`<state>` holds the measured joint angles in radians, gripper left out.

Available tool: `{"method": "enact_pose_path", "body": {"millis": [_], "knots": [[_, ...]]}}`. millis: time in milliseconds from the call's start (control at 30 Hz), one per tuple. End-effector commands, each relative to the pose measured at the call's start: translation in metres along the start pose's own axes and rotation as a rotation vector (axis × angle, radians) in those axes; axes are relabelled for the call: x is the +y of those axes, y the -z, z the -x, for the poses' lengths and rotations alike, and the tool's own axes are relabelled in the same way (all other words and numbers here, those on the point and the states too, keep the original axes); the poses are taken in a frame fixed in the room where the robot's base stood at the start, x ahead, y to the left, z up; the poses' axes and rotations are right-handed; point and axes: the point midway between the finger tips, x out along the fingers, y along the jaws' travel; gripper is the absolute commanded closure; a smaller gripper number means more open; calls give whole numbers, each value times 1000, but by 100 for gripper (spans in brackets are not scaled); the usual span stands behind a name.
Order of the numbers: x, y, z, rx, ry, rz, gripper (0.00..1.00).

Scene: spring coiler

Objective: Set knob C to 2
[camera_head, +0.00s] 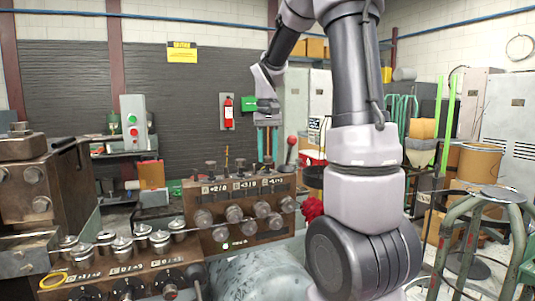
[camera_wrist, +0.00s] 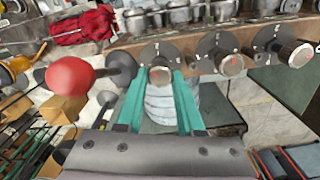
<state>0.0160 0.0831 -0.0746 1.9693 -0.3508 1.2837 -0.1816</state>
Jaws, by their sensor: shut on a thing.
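A brown machine block (camera_head: 225,194) stands in the middle of the head view, with a row of small dark knobs along its top. My gripper (camera_head: 267,158) comes down from above, its teal fingers at the rightmost of these knobs. In the wrist view my gripper (camera_wrist: 157,82) has its two fingers on either side of a round-ended knob (camera_wrist: 160,74) on a dark dial, and it is shut on it. Two more knobs, a middle one (camera_wrist: 231,65) and a far one (camera_wrist: 299,54), stick out free beside it. I cannot read the knob's letter or its setting.
A red ball handle (camera_wrist: 70,76) stands close beside my gripper; it also shows in the head view (camera_head: 291,140). Red cloth-like material (camera_wrist: 80,26) lies beyond it. Several metal rollers crowd the machine's front. A green stand (camera_head: 480,215) is at the right.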

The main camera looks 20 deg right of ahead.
Motion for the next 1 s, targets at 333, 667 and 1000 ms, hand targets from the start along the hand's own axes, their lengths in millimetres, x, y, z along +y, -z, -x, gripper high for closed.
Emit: {"method": "enact_pose_path", "body": {"millis": [333,667,1000], "knots": [[1,0,1,2,1,-324,100],[1,0,1,3,1,-571,100],[1,0,1,3,1,-697,100]]}}
